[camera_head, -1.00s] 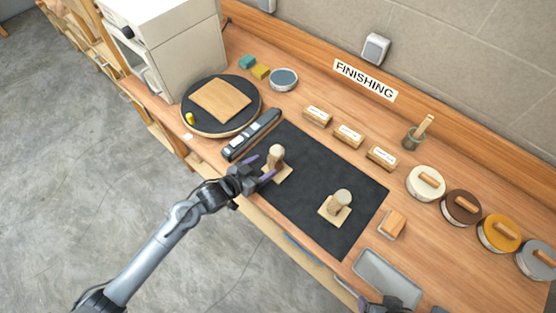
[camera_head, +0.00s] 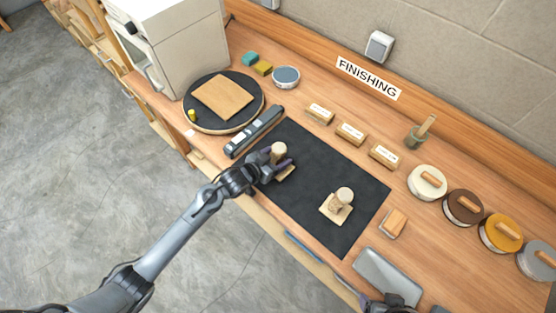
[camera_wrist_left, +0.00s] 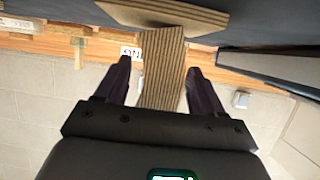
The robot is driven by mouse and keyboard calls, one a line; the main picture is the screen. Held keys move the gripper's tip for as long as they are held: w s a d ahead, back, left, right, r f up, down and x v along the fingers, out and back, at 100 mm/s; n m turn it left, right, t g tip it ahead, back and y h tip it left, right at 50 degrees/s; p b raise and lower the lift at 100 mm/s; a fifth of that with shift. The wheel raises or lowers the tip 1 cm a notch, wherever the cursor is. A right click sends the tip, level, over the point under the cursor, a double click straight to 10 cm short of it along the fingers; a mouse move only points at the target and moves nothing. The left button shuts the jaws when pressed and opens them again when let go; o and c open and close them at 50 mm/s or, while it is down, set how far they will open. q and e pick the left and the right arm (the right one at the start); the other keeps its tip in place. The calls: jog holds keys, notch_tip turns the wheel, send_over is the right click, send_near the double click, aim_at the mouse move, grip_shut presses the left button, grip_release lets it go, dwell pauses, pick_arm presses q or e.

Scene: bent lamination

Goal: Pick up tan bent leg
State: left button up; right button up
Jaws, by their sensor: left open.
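A tan bent leg (camera_head: 279,149) stands on a small plate (camera_head: 286,173) on the black mat, at the mat's left part. My left gripper (camera_head: 276,162) is open around it, one finger on each side. In the left wrist view the leg (camera_wrist_left: 162,65) shows layered stripes and lies between the spread fingers (camera_wrist_left: 158,78), with gaps on both sides. Its plate (camera_wrist_left: 165,14) is at the top. A second tan piece (camera_head: 343,196) stands on its own plate (camera_head: 336,213) farther right. My right gripper (camera_head: 388,302) is only partly visible at the bottom edge.
A grey bar-shaped tool (camera_head: 254,131) lies beside the mat (camera_head: 312,224) on the left. A round turntable (camera_head: 215,130) carries a wooden board. Labelled blocks (camera_head: 351,132), lidded tins (camera_head: 427,182) and a grey tray (camera_head: 388,275) line the bench. The mat between the two pieces is clear.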

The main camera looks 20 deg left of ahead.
pick_arm(q)
jog(key=c, duration=1.1)
jog(key=shift+c, duration=0.5)
jog(key=shift+r, duration=0.1)
